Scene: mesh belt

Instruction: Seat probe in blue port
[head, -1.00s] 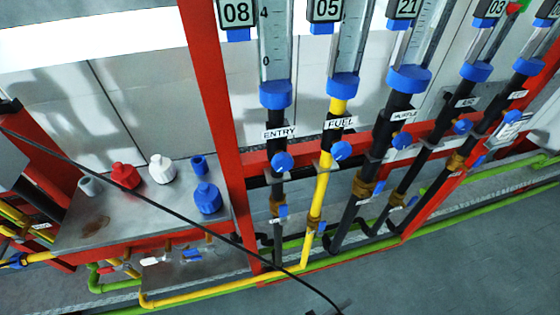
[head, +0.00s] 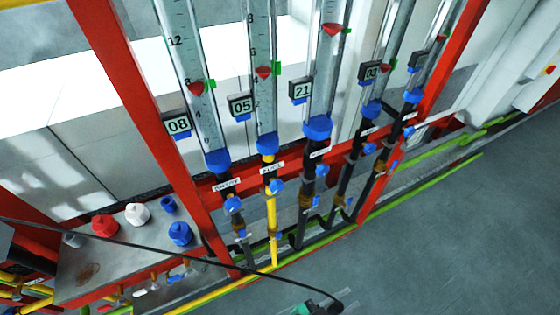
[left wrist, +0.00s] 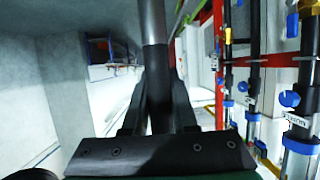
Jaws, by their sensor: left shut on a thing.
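My left gripper (left wrist: 157,100) is shut on a dark cylindrical probe (left wrist: 153,25), which stands out upright between its two black fingers in the left wrist view. In the head view only a small green and dark part of the left gripper (head: 325,304) shows at the bottom edge. On a metal shelf at the left are a large blue fitting (head: 180,234) and a smaller blue cylinder (head: 168,204). Which of them is the blue port I cannot tell. The gripper is well apart from both. My right gripper is not in view.
A red fitting (head: 105,225), a white fitting (head: 137,214) and a grey cylinder (head: 72,239) share the metal shelf (head: 78,292). A thin black cable (head: 120,242) crosses in front. Several gauge tubes stand in a red frame (head: 152,120). The grey floor (head: 440,250) is open at right.

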